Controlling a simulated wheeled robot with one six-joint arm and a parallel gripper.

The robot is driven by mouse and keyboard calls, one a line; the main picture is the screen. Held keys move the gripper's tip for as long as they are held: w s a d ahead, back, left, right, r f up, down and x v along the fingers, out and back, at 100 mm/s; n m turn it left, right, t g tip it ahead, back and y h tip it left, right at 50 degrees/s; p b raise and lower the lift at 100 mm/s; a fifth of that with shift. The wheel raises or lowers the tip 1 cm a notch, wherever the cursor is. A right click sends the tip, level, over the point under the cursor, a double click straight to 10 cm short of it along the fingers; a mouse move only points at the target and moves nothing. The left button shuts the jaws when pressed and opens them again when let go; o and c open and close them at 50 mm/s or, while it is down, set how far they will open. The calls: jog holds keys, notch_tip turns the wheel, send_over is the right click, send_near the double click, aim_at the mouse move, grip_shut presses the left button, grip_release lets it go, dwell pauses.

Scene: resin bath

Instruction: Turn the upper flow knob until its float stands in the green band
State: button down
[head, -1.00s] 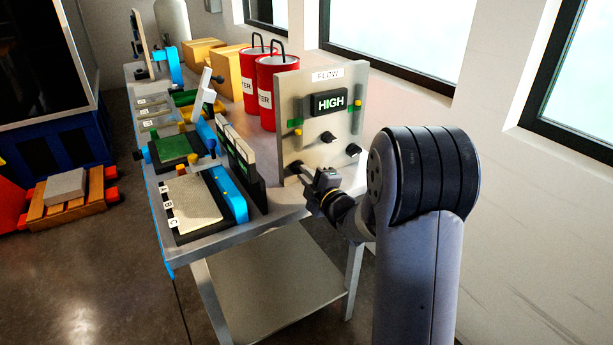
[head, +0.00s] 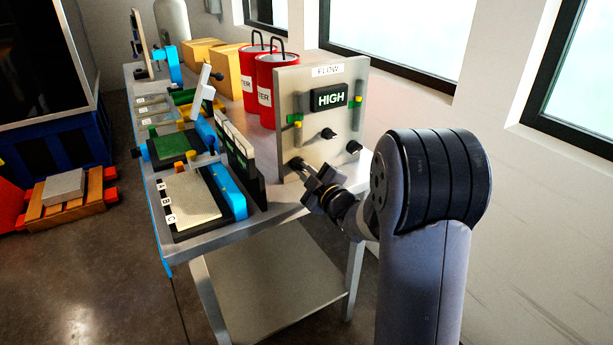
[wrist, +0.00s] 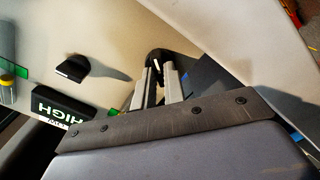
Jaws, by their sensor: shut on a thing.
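The upright flow panel (head: 315,150) has a FLOW label and a black display (head: 329,97) reading HIGH. A left gauge has a yellow float (head: 298,125) just below or at the lower edge of its green band (head: 293,118). A right gauge has a yellow float (head: 358,101) near its green mark. A middle knob (head: 328,133) and a right knob (head: 353,147) are free. My gripper (head: 302,169) is shut on the lower-left knob, a dark round shape (wrist: 155,57) between the fingers in the wrist view. Which knob counts as upper is unclear.
Two red canisters (head: 262,92) stand behind the panel on the bench (head: 285,203). A black upright rack (head: 246,172) and a tray marked A, B, C (head: 194,198) are left of my gripper. The wall and windows are to the right.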

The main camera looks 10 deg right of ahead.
jog(key=m, duration=0.5)
jog(key=shift+m, duration=0.3)
dwell(0.4)
jog(key=c, duration=1.5)
grip_release()
jog(key=v, duration=1)
jog(key=shift+s+d, duration=0.1)
jog(key=shift+s, duration=0.3)
jog(key=shift+w, duration=0.1)
